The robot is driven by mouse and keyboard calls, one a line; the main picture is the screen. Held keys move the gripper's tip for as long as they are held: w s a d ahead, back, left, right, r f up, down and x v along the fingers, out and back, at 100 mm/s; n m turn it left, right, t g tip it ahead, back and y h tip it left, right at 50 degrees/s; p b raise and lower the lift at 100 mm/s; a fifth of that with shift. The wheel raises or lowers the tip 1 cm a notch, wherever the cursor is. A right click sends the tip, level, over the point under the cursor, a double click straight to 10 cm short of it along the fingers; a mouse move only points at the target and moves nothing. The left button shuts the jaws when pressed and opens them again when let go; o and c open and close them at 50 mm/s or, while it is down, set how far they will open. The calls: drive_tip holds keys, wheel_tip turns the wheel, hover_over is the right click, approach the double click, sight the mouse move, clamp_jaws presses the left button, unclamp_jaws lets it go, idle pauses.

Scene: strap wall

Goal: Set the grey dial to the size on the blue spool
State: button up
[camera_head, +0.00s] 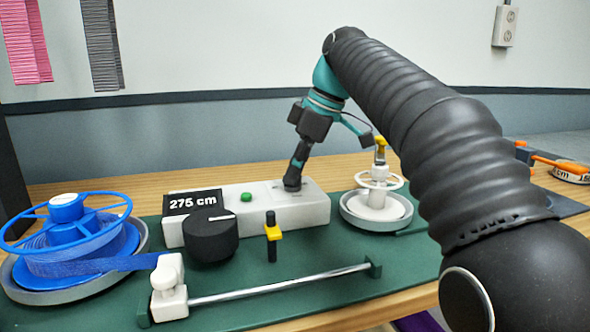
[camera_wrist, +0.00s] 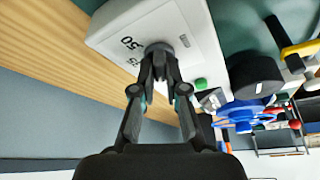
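The grey dial (camera_wrist: 158,46) sits on the white box (camera_wrist: 110,25), with printed numbers beside it, one reading 50. My gripper (camera_wrist: 161,65) has its fingertips drawn together at the dial, apparently shut on it, and they cover part of it. In the head view my gripper (camera_head: 293,180) points down at the box's right end and hides the dial. The blue spool (camera_head: 80,255) stands at the far left with blue strap wound on it. A pale label (camera_head: 64,199) tops its hub; its writing is too small to read.
A display (camera_head: 193,202) on the box reads 275 cm. A green button (camera_head: 246,197), a black knob (camera_head: 210,236) and a yellow-and-black lever (camera_head: 272,234) are nearby. A white spool (camera_head: 377,208) stands close right of my gripper. A metal rod (camera_head: 280,283) runs along the front.

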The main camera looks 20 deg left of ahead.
drive_tip(key=o, duration=0.4)
drive_tip(key=shift+o, duration=0.2)
drive_tip(key=v, duration=0.7)
drive_tip(key=shift+r, duration=0.25)
